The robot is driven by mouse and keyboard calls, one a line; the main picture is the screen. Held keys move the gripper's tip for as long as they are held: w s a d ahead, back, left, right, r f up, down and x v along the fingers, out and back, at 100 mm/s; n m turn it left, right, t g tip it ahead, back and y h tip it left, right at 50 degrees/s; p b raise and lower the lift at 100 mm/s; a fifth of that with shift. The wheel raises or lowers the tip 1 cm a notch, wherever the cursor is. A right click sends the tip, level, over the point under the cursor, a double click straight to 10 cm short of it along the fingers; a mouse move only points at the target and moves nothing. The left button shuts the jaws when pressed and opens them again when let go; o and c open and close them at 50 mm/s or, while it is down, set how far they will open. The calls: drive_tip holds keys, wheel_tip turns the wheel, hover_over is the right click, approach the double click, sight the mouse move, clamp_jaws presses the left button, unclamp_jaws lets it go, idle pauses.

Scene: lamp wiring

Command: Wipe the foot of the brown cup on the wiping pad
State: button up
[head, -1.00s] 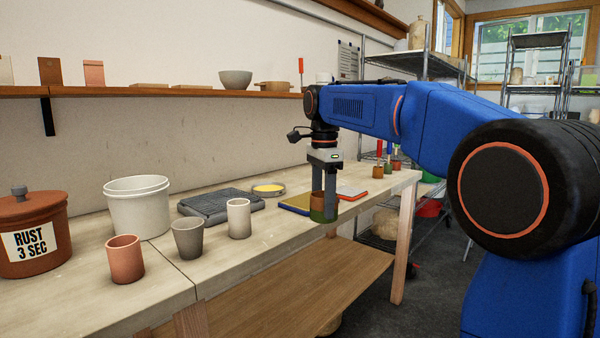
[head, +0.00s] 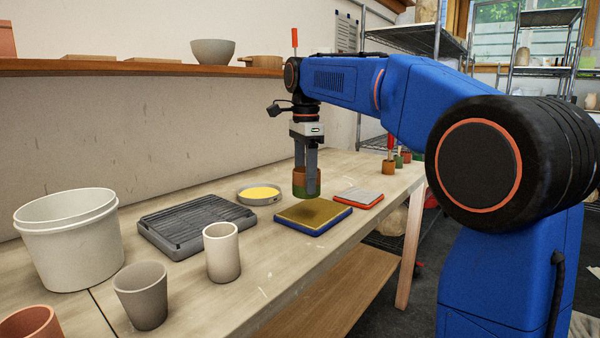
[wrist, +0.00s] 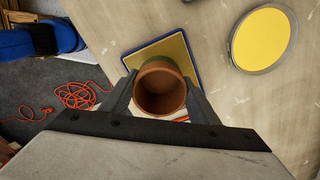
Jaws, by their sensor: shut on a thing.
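My gripper (head: 307,180) is shut on the brown cup (head: 299,181), which is upright with a green band around its lower part. In the wrist view the cup (wrist: 160,90) sits between the two fingers, and I look down into its empty inside. The wiping pad (head: 313,217), a tan square with a blue edge, lies on the table. In the head view the cup is just above or behind the pad's far edge; I cannot tell whether they touch. The wrist view shows part of the pad (wrist: 160,52) beyond the cup.
A round dish with yellow content (head: 259,194) stands left of the pad. A red-edged grey pad (head: 357,197) lies to its right. A dark ribbed tray (head: 185,222), a pale cup (head: 222,255), a grey cup (head: 141,297) and a white bucket (head: 68,245) stand further left.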

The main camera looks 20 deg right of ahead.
sight(305, 197)
drive_tip(key=shift+a, duration=0.1)
idle(0.3)
drive_tip(key=shift+f, duration=2.55)
drive_tip(key=shift+f, duration=0.4)
drive_tip(key=shift+w+d, duration=0.8)
drive_tip(key=shift+d, duration=0.3)
drive_tip(key=shift+w+d, duration=0.75)
drive_tip(key=shift+d, duration=0.3)
drive_tip(key=shift+w+d, duration=0.8)
drive_tip(key=shift+d, duration=0.3)
drive_tip(key=shift+s+a+f, duration=0.1)
drive_tip(key=shift+s+a, duration=0.7)
drive_tip(key=shift+a, duration=0.25)
drive_tip(key=shift+s+a+r, duration=0.1)
drive_tip(key=shift+s+a, duration=0.7)
drive_tip(key=shift+a, duration=0.3)
drive_tip(key=shift+s+a+f, duration=0.1)
drive_tip(key=shift+s+a, duration=0.7)
drive_tip(key=shift+a, duration=0.25)
drive_tip(key=shift+w+d, duration=0.8)
drive_tip(key=shift+d, duration=0.25)
drive_tip(key=shift+w+d, duration=0.8)
drive_tip(key=shift+d, duration=0.3)
drive_tip(key=shift+w+d, duration=0.8)
drive_tip(key=shift+d, duration=0.25)
drive_tip(key=shift+s+a, duration=0.65)
drive_tip(key=shift+a, duration=0.2)
drive_tip(key=shift+s+a, duration=0.6)
drive_tip(key=shift+a, duration=0.2)
